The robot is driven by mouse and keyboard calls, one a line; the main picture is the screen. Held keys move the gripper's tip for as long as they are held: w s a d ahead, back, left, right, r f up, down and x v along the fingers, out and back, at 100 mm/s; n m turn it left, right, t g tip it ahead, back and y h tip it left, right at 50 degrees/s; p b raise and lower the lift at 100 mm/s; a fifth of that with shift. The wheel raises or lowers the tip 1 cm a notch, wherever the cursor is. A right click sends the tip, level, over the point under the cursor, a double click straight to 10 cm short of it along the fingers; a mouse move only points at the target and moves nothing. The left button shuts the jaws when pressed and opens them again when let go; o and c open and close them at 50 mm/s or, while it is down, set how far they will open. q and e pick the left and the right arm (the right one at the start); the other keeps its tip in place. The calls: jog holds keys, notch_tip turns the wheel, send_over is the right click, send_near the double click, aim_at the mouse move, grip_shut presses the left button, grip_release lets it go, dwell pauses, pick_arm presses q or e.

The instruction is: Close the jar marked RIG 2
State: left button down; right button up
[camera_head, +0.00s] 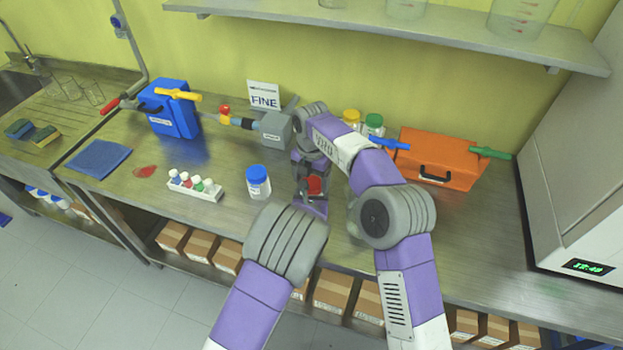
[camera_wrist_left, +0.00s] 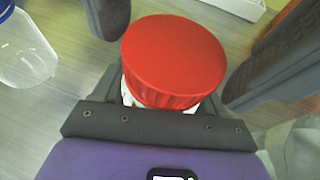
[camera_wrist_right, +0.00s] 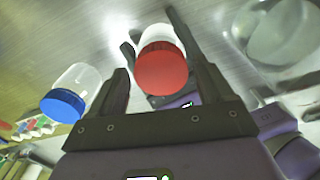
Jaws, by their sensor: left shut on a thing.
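A jar with a red lid (camera_head: 315,186) is upright in front of me at the middle of the bench. My left gripper (camera_head: 312,200) is shut on its body. In the left wrist view the red lid (camera_wrist_left: 173,60) sits over a white body between the fingers. My right gripper (camera_head: 308,168) is above the jar. In the right wrist view its fingers are apart, one on each side of the red lid (camera_wrist_right: 161,70), with small gaps visible. No RIG 2 marking is readable, and I cannot tell how tightly the lid sits.
A blue-lidded jar (camera_head: 258,182) stands just left of the held jar. A white rack (camera_head: 195,186) of small bottles is further left. A blue case (camera_head: 171,110), an orange case (camera_head: 438,160), and yellow (camera_head: 351,117) and green (camera_head: 374,121) lidded jars stand at the back.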

jog(key=shift+o, duration=0.2)
jog(key=shift+r, duration=2.3)
jog(key=shift+c, duration=0.4)
jog(key=shift+r, duration=0.25)
jog(key=shift+r+n, duration=1)
jog(key=shift+r, duration=0.45)
